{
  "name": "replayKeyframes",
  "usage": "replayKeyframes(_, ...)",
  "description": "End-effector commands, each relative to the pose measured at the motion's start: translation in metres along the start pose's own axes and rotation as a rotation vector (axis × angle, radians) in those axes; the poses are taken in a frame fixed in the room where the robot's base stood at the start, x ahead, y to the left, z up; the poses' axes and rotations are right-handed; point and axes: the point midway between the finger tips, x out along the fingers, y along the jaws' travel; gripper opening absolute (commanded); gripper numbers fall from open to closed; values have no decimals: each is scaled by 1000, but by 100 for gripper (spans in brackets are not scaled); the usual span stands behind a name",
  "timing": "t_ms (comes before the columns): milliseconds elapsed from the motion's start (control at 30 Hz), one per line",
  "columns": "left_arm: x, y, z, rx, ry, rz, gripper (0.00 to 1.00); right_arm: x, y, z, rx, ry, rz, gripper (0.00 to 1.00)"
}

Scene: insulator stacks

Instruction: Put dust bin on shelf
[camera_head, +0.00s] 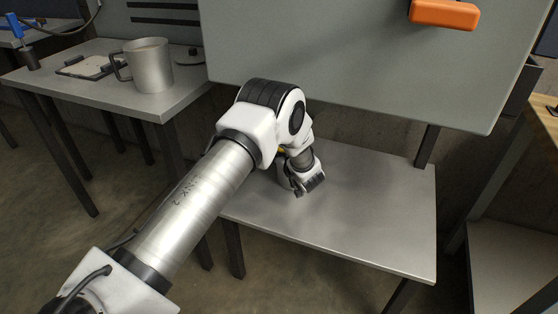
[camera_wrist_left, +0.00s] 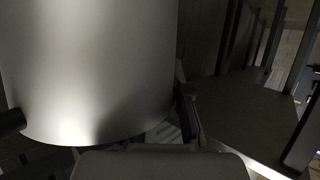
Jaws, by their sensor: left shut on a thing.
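A smooth grey metal cylinder, which I take to be the dust bin (camera_wrist_left: 92,70), fills the upper left of the left wrist view. Its rounded lower edge shows, with dark finger parts at both sides. My left gripper (camera_head: 309,184) is shut on it. In the head view my left arm reaches from the lower left to above the grey metal shelf (camera_head: 370,215). I cannot make out the bin there. My right gripper is not in view.
A large grey panel (camera_head: 330,60) with an orange handle (camera_head: 444,12) hangs above the back of the shelf. A side table (camera_head: 105,95) at left holds a metal mug (camera_head: 150,68). The right part of the shelf is clear.

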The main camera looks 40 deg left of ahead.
Motion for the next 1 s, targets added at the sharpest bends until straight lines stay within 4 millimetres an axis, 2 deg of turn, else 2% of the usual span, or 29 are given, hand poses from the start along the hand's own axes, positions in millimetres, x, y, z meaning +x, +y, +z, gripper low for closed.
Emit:
replayKeyframes(333, 2, 0, 6, -2, 2, 1, 0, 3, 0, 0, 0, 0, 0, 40)
replayKeyframes(367, 2, 0, 5, -1, 1, 1, 27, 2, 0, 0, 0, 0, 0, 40)
replayKeyframes(400, 2, 0, 5, -1, 1, 0, 42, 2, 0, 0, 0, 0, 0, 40)
replayKeyframes(767, -1, 0, 1, -2, 1, 1, 42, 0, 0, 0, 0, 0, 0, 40)
replayKeyframes(867, -14, 1, 1, -1, 0, 2, 42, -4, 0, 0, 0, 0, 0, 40)
replayKeyframes(1000, -49, 2, 0, 3, 1, 4, 42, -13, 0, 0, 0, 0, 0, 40)
